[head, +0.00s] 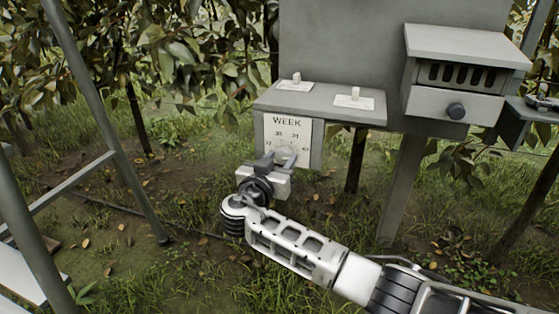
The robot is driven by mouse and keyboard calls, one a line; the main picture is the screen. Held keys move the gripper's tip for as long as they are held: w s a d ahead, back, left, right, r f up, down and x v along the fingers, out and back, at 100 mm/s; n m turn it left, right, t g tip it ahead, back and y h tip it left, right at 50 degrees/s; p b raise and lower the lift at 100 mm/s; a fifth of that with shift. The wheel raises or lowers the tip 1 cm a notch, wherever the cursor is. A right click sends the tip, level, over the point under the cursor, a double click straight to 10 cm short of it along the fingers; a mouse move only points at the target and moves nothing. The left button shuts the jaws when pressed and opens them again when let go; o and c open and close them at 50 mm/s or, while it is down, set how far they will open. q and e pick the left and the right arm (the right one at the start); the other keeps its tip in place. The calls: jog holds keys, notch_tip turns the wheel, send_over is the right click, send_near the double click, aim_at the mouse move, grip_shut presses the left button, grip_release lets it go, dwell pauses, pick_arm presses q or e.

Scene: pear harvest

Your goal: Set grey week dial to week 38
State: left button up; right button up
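The white week panel (287,122) hangs below the front of a grey shelf, with the word WEEK at its top. Small numbers are printed in an arc below the word; they are too small to read surely. My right gripper (279,157) is right at the lower part of this panel, reaching in from the lower right. It covers the place where the grey dial sits, so the dial and its pointer cannot be made out. Whether the fingers are apart or closed on the dial cannot be told. My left gripper is not in view.
The grey shelf (318,99) carries two white labels with small pale knobs (296,78). A grey box (455,75) with a slotted front and dark round knob (455,110) is at right. A metal ladder (108,135) stands at left. Grass lies below.

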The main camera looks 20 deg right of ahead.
jog(key=c, duration=0.4)
